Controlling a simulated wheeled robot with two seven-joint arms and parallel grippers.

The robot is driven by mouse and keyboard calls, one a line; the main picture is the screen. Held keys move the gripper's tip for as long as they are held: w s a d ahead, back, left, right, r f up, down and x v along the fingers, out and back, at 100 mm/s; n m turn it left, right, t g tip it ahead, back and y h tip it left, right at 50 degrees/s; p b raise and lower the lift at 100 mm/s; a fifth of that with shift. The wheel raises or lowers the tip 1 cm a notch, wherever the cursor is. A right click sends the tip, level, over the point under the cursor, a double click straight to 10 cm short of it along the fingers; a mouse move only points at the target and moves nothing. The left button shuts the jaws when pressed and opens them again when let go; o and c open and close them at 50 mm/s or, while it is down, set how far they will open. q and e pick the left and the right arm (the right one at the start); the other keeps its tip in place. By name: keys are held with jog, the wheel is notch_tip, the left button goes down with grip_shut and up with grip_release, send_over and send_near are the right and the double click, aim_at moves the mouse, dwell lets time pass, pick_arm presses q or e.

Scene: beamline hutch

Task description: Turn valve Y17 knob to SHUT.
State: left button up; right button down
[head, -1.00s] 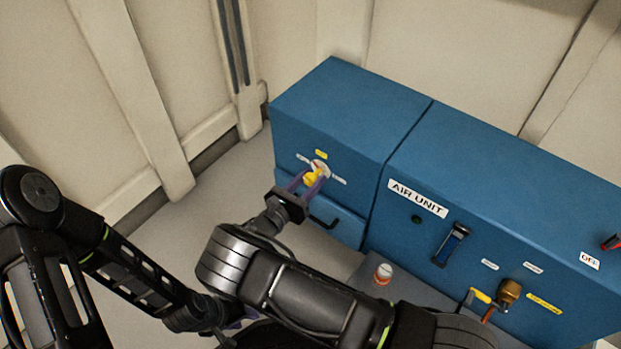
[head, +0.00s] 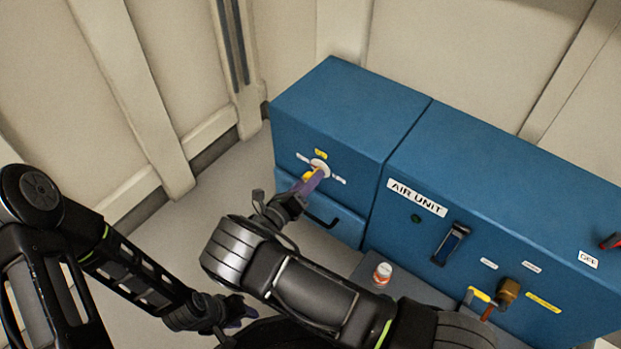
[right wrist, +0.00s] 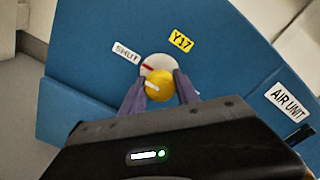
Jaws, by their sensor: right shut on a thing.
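The Y17 knob is yellow (right wrist: 160,86), on a round white dial (right wrist: 157,63) on the blue cabinet's front; it also shows in the head view (head: 308,175). The yellow Y17 label (right wrist: 181,41) and the white SHUT label (right wrist: 127,53) are beside the dial. A red mark shows on the dial's SHUT side, and a pale mark on the knob. My right gripper (right wrist: 160,90) has its purple fingers on either side of the knob, shut on it; it also shows in the head view (head: 314,180). My left gripper (head: 235,314) is low, away from the cabinet, its jaws unclear.
The blue AIR UNIT cabinet (head: 480,190) stands to the right, with a brass valve (head: 508,291) and yellow handle low on its front. A small white-capped bottle (head: 382,274) stands on a grey surface before it. A drawer with a black handle (head: 322,221) is below the knob.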

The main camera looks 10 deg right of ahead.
dwell(0.3)
jog(key=c, duration=0.9)
grip_release()
jog(key=p+v, duration=0.1)
jog(key=v, duration=0.6)
jog(key=shift+s+a+p, duration=0.25)
jog(key=shift+a+p, duration=0.05)
